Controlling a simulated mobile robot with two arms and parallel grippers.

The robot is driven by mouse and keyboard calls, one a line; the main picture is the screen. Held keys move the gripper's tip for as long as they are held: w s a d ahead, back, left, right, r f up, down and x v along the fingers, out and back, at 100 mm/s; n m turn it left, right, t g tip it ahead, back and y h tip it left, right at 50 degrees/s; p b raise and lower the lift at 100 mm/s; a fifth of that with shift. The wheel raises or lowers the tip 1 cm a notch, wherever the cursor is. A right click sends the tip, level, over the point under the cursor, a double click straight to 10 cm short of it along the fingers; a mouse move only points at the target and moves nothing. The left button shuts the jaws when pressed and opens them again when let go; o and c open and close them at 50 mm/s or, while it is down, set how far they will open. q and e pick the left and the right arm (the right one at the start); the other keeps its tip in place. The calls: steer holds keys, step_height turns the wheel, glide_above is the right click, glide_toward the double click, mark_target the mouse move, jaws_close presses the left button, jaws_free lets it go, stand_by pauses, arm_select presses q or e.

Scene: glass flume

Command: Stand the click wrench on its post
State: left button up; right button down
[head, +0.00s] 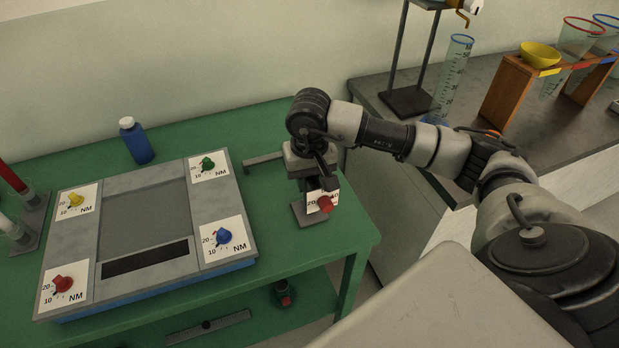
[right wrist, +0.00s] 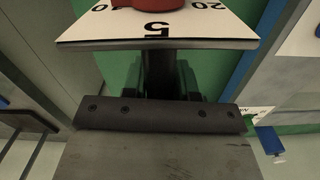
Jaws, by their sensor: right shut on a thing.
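My right gripper (head: 322,178) is shut over the right end of the green bench. A dark upright piece (right wrist: 158,72) shows between its fingers in the right wrist view; I take it for the click wrench, but its full shape is hidden. A white dial card (right wrist: 100,28) with numbers and a red knob (head: 325,203) is right at the fingertips. I cannot tell whether the card belongs to the held thing. A grey plate (head: 303,216) lies below the gripper, and a grey bar (head: 262,160) reaches left beside it. I cannot make out which part is the post. My left gripper is out of view.
A grey panel (head: 147,207) with yellow, green, red and blue knobs lies left of the gripper. A blue bottle (head: 136,141) stands behind it. A red-and-green object (head: 285,293) is on the lower shelf. A grey counter with glassware (head: 455,70) is at the right.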

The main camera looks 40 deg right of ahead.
steer(key=shift+f, duration=0.15)
steer(key=c, duration=0.8)
jaws_free()
